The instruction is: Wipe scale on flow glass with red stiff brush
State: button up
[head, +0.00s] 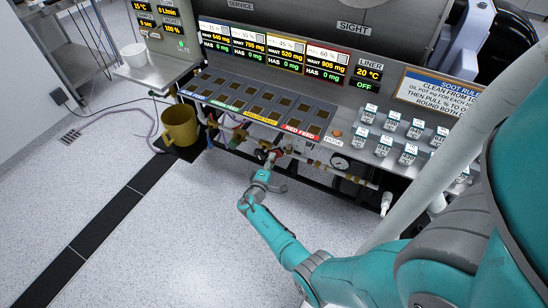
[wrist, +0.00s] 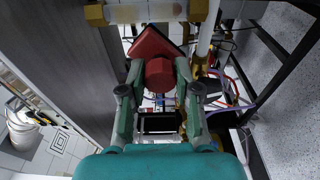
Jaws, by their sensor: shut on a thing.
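The red stiff brush (wrist: 153,45) is between the two fingers of my gripper (wrist: 159,73) in the wrist view, its wide head pointing away from my wrist. The flow glass (wrist: 146,12), a pale see-through tube with brass ends, lies across the top of the wrist view, just beyond the brush head. Whether the brush touches it I cannot tell. Scale on the glass is too small to make out. In the head view my gripper (head: 269,164) is low at the pipework under the console's front edge, and the brush is hardly visible.
The console (head: 240,105) with its feed panels overhangs the pipes. A mustard bucket (head: 180,126) stands at the left on a dark mat. The speckled floor (head: 170,220) in front is clear.

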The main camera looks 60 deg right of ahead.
jog(key=shift+a, duration=0.4)
jog(key=a, duration=0.3)
jog(key=shift+s, duration=0.15)
dwell(0.6)
jog(key=s+d+r, duration=0.3)
jog(key=d, duration=0.4)
jog(key=shift+s+d+r, duration=0.15)
jog(key=shift+s+r, duration=0.15)
jog(key=shift+r, duration=0.1)
dwell(0.4)
jog(key=shift+w+d, duration=0.1)
jog(key=shift+d, duration=0.9)
dwell(0.7)
